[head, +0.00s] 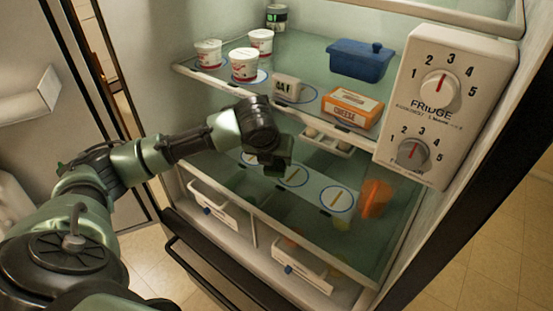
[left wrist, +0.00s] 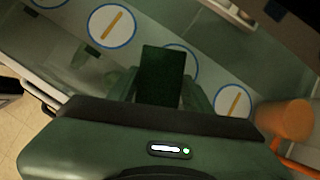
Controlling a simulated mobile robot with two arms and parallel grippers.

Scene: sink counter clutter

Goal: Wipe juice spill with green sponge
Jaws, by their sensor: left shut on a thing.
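My left gripper (head: 274,162) is inside the open fridge, low over the lower glass shelf (head: 240,178). In the left wrist view the gripper (left wrist: 161,92) is shut on the green sponge (left wrist: 162,70), a dark green block standing out between its fingers. In the head view the sponge is hard to tell from the dark gripper. An orange patch (head: 375,198) shows at the right of the lower shelf, apart from the gripper. It also shows at the right of the left wrist view (left wrist: 285,120). I cannot tell for sure whether it is the juice spill. My right gripper is not in view.
The upper shelf above my gripper holds white cups (head: 245,65), a blue lidded dish (head: 360,59) and a cheese box (head: 350,107). A dial panel (head: 440,105) is at the right. A strip with blue circles (head: 337,199) lies along the lower shelf, above drawers (head: 212,207).

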